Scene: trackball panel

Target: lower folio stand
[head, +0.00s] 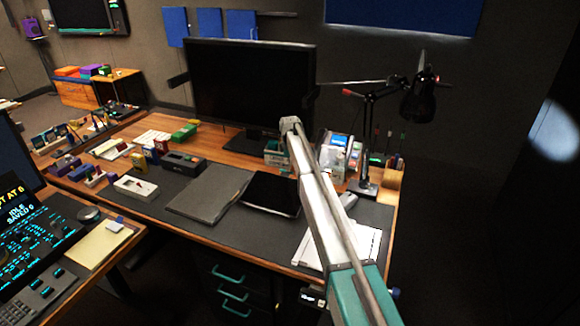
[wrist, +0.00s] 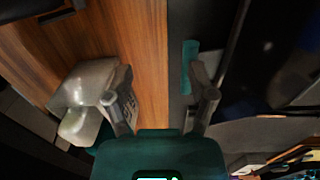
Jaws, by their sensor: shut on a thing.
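The folio stand appears as a black slab-like panel (head: 272,193) on the dark desk mat in the head view, right of a flat grey folder (head: 205,190). Its pose, tilted or flat, is hard to judge. My gripper (wrist: 163,98) shows in the wrist view with its two grey fingers apart, shut on what seems to be the folio stand. The grip itself is dark and unclear. A black panel with a pale edge (wrist: 236,45) runs up beside the right finger. In the head view my arm reaches over the desk, and the fingers cannot be made out.
A large monitor (head: 250,92) stands behind. A black desk lamp (head: 420,98) and organizers stand at the back right. White papers (head: 365,243) lie at the desk's right front. A white tray (head: 136,187) and small boxes are left. A pale rounded object (wrist: 85,92) lies left of my fingers.

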